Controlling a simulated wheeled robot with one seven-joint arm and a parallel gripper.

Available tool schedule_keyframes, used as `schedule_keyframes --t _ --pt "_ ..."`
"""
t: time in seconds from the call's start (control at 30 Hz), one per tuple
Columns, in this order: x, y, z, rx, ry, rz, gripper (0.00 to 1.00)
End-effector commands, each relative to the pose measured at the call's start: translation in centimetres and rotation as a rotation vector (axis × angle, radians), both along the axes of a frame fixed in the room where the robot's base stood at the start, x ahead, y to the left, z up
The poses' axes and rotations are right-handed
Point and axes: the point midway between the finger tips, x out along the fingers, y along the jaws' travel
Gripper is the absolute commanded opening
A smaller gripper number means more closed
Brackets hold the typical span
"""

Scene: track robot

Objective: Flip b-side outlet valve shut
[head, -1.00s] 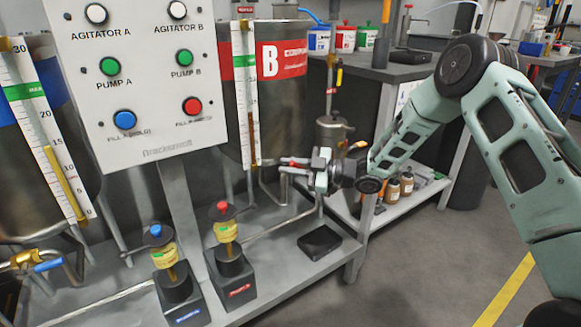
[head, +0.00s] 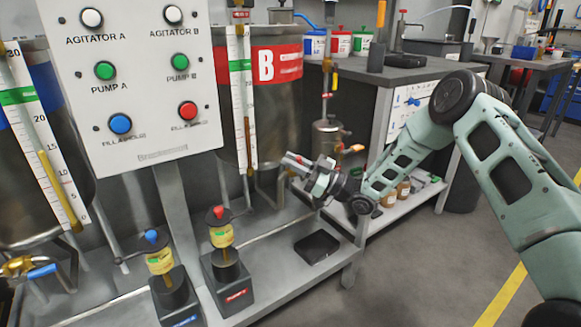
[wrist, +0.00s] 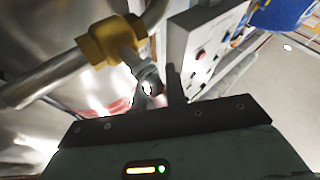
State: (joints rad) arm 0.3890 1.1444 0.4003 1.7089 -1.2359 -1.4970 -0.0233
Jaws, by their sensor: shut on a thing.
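Tank B (head: 262,105), a steel tank with a red B label, stands behind the control panel. My gripper (head: 291,164) is at its lower right, fingers pointing up and left. In the wrist view, the brass valve body (wrist: 108,42) sits on a steel pipe, and a metal stem runs from it to my fingers (wrist: 158,86). My gripper is shut on the outlet valve handle. The fingers hide most of the handle, so its exact angle is hard to tell.
The control panel (head: 135,85) with buttons stands left of my gripper. Two posts with a blue knob (head: 151,236) and a red knob (head: 218,212) stand on the platform below. A black tray (head: 317,247) lies at front right. A workbench (head: 390,75) stands behind my arm.

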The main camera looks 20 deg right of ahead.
Motion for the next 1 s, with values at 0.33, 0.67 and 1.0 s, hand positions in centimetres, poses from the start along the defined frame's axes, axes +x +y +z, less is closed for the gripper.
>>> schedule_keyframes --t 0.33,0.67,1.0 --pt "0.3 -1.0 0.1 0.177 0.059 -0.001 0.0" --pt "0.4 -1.3 0.2 0.224 0.076 -0.002 0.0" --pt "0.4 -1.3 0.2 0.224 0.076 -0.002 0.19"
